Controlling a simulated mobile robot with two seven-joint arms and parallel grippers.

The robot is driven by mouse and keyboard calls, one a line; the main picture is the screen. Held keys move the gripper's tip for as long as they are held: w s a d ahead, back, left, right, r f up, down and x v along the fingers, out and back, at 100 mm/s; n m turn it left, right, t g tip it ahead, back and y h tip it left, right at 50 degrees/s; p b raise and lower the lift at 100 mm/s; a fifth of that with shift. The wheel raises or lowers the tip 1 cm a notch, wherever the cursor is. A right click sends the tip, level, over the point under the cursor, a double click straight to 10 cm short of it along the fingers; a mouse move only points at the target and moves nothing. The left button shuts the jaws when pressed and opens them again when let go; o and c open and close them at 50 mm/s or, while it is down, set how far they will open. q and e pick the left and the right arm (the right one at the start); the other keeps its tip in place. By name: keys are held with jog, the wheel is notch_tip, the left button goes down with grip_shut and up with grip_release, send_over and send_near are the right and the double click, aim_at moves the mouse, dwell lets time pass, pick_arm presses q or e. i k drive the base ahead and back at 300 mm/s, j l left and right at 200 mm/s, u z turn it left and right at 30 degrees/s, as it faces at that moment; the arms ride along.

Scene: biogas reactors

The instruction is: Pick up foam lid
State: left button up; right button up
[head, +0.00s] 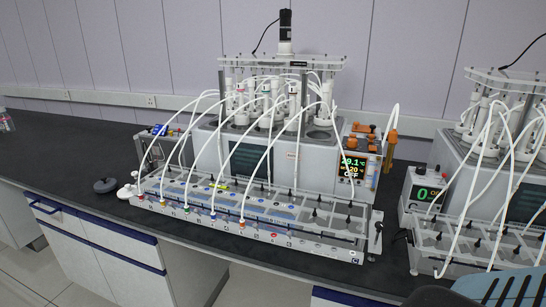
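A small dark grey round piece (105,185) lies on the black bench top, left of the reactor unit. It has a raised middle and looks like a lid, but I cannot tell from its surface whether it is foam. A small white piece with a rounded top (126,191) stands just to its right, near the front left corner of the reactor unit. Neither of my grippers shows in the head view.
The reactor unit (262,155), with white tubes and a front rack, fills the middle of the bench (60,150). A second unit (455,165) stands at right. A blue-grey perforated object (510,288) is at the bottom right. The bench's left part is mostly clear.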

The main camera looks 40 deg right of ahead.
aim_at(106, 185)
jog(key=i+j+z, duration=0.1)
jog(key=i+j, duration=1.45)
jog(key=j, duration=0.25)
jog(key=l+z, duration=0.05)
